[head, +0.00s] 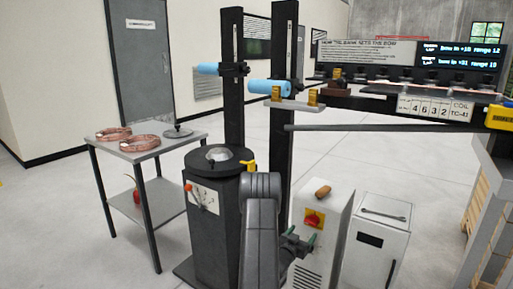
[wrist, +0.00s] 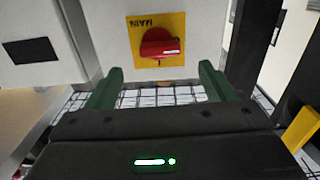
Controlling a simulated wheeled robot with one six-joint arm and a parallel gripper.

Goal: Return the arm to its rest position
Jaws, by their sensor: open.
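My arm (head: 262,225) rises in the lower middle of the head view and bends over toward the right. My gripper (head: 302,238) is at its end, just in front of and below the red main switch (head: 314,219) on the white cabinet (head: 322,240). In the wrist view my gripper (wrist: 160,82) shows two green fingers spread apart with nothing held between them. The red knob (wrist: 159,43) on its yellow plate, marked MAIN, lies beyond the fingertips. I cannot tell exactly how far the fingers are from it.
A black pedestal with a dome and gauge (head: 212,210) stands close left of my arm. Two dark posts (head: 283,150) rise behind. A second white cabinet (head: 375,245) is at right. A side table (head: 150,152) with copper coils (head: 145,142) is at left. Open floor lies behind.

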